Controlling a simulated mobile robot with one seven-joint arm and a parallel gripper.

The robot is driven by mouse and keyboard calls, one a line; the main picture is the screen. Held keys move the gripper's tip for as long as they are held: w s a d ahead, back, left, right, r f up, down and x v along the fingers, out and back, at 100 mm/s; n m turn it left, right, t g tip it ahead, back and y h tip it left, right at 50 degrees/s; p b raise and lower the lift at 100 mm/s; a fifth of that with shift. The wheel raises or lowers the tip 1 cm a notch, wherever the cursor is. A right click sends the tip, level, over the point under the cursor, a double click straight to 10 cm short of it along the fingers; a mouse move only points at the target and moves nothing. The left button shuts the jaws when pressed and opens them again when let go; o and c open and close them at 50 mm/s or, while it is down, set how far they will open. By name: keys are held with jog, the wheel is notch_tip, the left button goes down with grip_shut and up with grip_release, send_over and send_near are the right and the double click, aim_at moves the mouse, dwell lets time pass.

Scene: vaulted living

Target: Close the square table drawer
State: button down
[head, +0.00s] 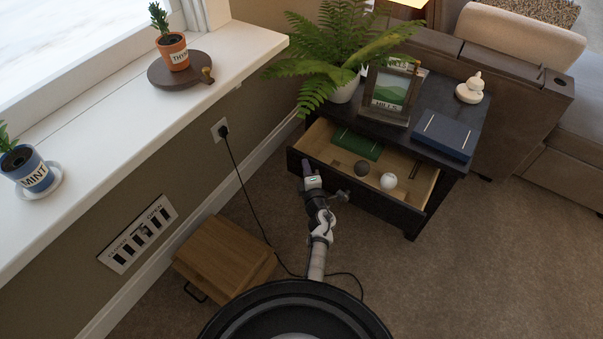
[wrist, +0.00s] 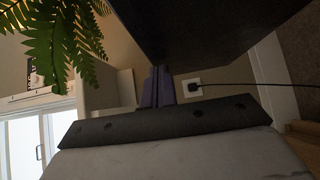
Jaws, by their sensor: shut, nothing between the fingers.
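The square dark table (head: 445,158) stands against the wall, and its drawer (head: 405,212) is pulled open toward me. A knob (head: 341,196) is on the drawer front. My gripper (head: 306,165) is shut and empty at the left end of the drawer front; I cannot tell whether it touches. In the wrist view the shut fingers (wrist: 157,88) are beside a large dark surface (wrist: 200,30), likely the drawer.
A wooden box (head: 225,255) is on the floor at left. A black cord (head: 250,198) runs from the outlet (head: 220,130). Carpet at right is clear.

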jog(key=w+d+b, duration=0.2)
jog(key=w+d, duration=0.1)
jog(key=w, duration=0.1)
jog(key=w+d+b, duration=0.2)
jog(key=w+d, duration=0.1)
jog(key=w, duration=0.1)
jog(key=w+d+b, duration=0.2)
jog(key=w+d, duration=0.1)
jog(key=w, duration=0.1)
jog(key=shift+w+d+f, duration=0.1)
jog(key=shift+w, duration=0.15)
jog(key=shift+w+d, duration=0.25)
jog(key=shift+w, duration=0.2)
